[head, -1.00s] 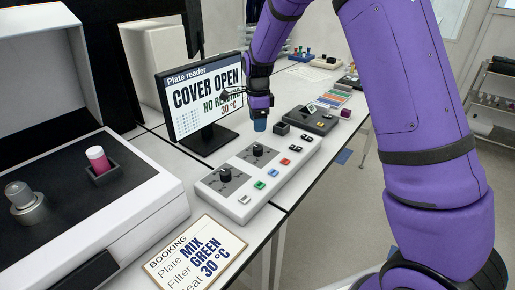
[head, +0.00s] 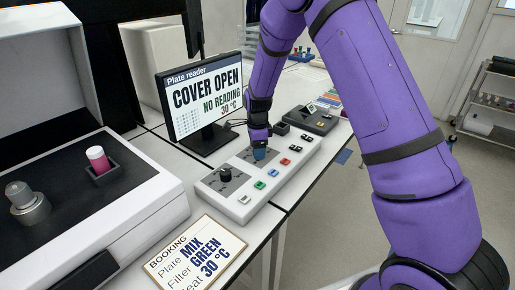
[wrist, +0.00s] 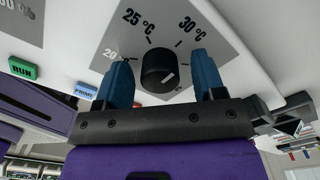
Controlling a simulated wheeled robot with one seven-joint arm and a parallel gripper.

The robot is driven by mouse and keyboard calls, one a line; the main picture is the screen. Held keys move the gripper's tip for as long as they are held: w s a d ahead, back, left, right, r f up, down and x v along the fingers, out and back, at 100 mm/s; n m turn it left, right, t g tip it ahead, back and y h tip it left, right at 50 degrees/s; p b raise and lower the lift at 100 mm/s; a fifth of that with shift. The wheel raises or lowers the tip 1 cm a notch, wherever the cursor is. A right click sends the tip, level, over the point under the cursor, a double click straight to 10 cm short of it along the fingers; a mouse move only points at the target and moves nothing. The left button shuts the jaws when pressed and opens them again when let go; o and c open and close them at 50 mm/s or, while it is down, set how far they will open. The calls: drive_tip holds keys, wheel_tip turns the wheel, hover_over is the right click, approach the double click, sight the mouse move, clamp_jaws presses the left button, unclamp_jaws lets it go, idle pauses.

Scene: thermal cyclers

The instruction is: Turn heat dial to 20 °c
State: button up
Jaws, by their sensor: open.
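The heat dial (wrist: 158,70) is a round black knob on a grey plate marked 20 °C, 25 °C and 30 °C in the wrist view. A pale line on it slants toward the 30 °C side. My gripper (wrist: 162,62) is open, its two blue fingers on either side of the knob, with gaps visible. In the head view my gripper (head: 259,153) is low over the far dial of the white control panel (head: 243,210) and hides that dial. The plate reader screen (head: 204,95) reads COVER OPEN, NO READING, 30 °C.
A second black dial (head: 225,175) is nearer on the panel. Coloured buttons line the panel, including green RUN (wrist: 23,68) and blue PRIME (wrist: 85,91). A booking card (head: 195,255) reads MIX, GREEN, 30 °C. The open plate reader (head: 150,215) stands at left.

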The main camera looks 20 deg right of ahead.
drive_tip(key=c, duration=0.9)
drive_tip(key=shift+n, duration=0.3)
